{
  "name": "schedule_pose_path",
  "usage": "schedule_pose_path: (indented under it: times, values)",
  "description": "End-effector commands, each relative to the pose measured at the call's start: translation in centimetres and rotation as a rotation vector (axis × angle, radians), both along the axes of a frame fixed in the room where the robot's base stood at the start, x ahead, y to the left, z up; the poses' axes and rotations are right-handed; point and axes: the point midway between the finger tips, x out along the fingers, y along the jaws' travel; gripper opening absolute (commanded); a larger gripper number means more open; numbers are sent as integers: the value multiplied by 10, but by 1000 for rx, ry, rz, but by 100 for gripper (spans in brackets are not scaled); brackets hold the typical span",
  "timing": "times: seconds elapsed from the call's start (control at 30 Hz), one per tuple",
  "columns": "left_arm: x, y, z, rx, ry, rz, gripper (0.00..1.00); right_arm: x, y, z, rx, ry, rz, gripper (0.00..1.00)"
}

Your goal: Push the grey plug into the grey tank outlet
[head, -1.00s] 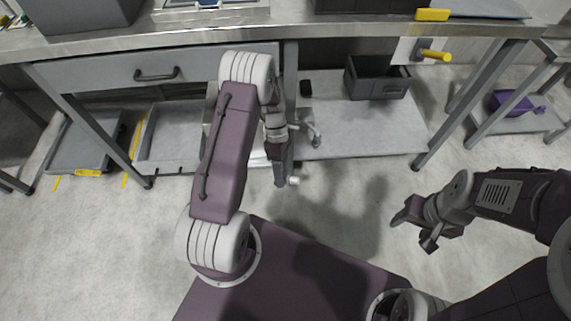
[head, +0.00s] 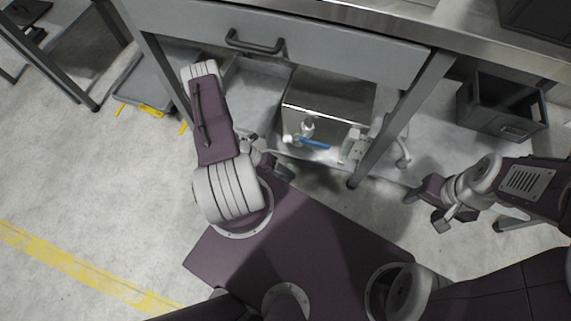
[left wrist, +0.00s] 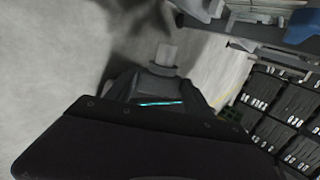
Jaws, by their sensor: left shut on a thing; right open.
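My left gripper (head: 284,170) is low beside the under-bench shelf and shut on the grey plug. In the left wrist view the plug (left wrist: 167,54) is a pale short cylinder standing out from between the fingertips (left wrist: 160,72). The metal tank (head: 328,101) sits under the bench. A pale grey outlet fitting (head: 308,127) with a blue lever (head: 315,144) is low on its front, up and right of the gripper. The plug is apart from the fitting; the head view does not show it clearly. My right gripper (head: 427,209) is open and empty at the right.
The bench drawer (head: 300,42) is above the tank, and a bench leg (head: 400,105) stands to its right. Grey trays (head: 250,82) lie to the left. Open floor lies at the left.

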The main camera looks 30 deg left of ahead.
Motion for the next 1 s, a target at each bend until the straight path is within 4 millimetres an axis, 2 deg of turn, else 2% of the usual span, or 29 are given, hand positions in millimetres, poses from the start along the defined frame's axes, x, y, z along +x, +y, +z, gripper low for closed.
schedule_pose_path:
  times: [0.27,1.0]
  values:
    - [4,1,-1,1,-3,0,12,0,0,-3,0,0,0,58]
    - [41,10,-1,1,-3,-1,12,0,0,-21,0,0,0,58]
